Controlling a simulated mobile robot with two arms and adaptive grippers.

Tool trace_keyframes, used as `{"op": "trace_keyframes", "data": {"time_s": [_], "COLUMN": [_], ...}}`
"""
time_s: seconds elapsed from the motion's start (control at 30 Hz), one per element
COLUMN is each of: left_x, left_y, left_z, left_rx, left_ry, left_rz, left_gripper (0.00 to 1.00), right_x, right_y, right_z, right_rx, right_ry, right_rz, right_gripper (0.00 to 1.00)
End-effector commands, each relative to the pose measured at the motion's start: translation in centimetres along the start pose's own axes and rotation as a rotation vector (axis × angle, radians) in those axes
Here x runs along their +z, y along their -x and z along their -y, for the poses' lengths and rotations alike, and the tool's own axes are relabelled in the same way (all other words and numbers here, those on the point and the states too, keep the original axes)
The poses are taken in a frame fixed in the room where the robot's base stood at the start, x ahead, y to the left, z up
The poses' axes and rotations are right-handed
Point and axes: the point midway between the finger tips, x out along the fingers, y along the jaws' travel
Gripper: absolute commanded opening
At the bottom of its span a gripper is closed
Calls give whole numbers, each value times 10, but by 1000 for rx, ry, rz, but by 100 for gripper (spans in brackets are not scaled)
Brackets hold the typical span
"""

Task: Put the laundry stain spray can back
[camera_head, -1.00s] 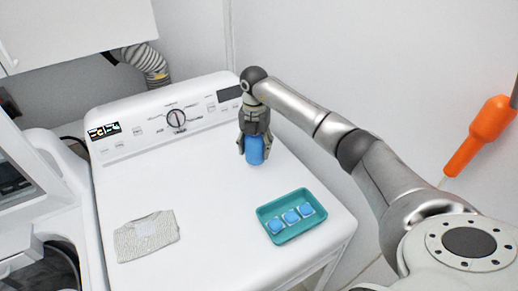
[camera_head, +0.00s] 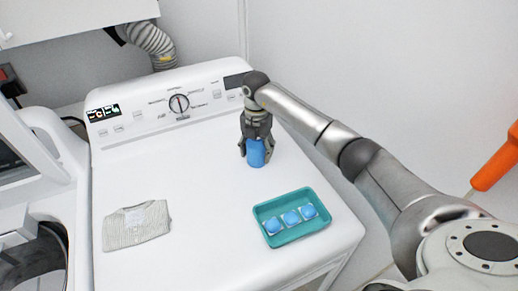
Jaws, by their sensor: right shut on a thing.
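The laundry stain spray can (camera_head: 256,154) is blue and stands upright at the back right of the white machine's top, in front of the control panel. My right gripper (camera_head: 256,148) points down from above and is shut on the can, its fingers on either side. The can's upper part is hidden inside the gripper. The can's bottom is at or very near the machine top; I cannot tell whether it touches. My left gripper is not in view.
A teal tray (camera_head: 298,236) with blue-and-white pods sits at the front right of the white machine top (camera_head: 200,200). A folded grey knit cloth (camera_head: 136,226) lies at the front left. An open washer (camera_head: 30,250) stands left. The middle is clear.

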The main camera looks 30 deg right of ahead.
Motion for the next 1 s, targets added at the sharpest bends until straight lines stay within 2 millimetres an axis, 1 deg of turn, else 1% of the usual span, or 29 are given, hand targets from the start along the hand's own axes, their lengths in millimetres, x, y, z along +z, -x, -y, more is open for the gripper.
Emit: {"op": "trace_keyframes", "data": {"time_s": [0.07,0.1,0.13,0.27,0.3,0.47,0.6,0.7,0.73,0.87,1.0], "left_x": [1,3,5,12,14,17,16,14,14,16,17], "left_y": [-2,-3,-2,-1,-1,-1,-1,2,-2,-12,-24], "left_z": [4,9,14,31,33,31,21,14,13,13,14], "left_rx": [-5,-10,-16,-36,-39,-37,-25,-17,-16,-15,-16], "left_ry": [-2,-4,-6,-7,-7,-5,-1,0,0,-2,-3], "left_rz": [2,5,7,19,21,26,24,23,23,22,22], "left_gripper": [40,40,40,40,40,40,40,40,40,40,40], "right_x": [0,0,0,0,0,0,0,0,1,1,2], "right_y": [-2,-3,-3,-3,-3,-3,-2,4,5,25,57], "right_z": [-1,-1,0,0,0,0,0,-1,-1,-1,-2], "right_rx": [3,3,1,1,1,1,2,3,4,6,7], "right_ry": [1,1,1,1,0,1,1,1,1,2,1], "right_rz": [1,1,0,0,0,0,0,1,2,5,6], "right_gripper": [14,14,60,77,79,79,79,79,79,79,79]}}
